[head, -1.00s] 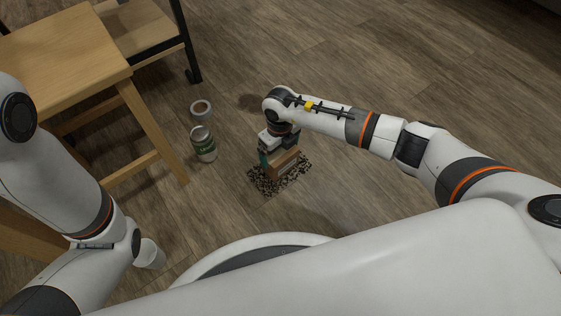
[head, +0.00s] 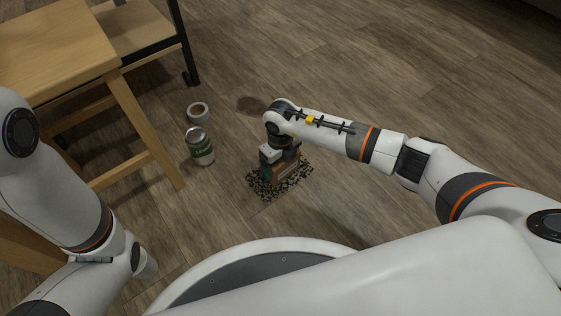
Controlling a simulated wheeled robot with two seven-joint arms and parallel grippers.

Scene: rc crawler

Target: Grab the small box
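A small brown box (head: 288,175) sits on a speckled black-and-tan mat (head: 268,193) on the floor, in the middle of the head view. My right gripper (head: 278,170) points down at the box from above, and its wrist hides the top of the box. The fingers are mostly hidden, so I cannot tell whether they are open or shut on it. A dark green part shows at the left side of the box, beside the gripper. My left arm is at the left edge, and its gripper is not visible.
A wooden table (head: 60,45) and a chair (head: 140,30) are at the upper left. The floor to the upper right is clear.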

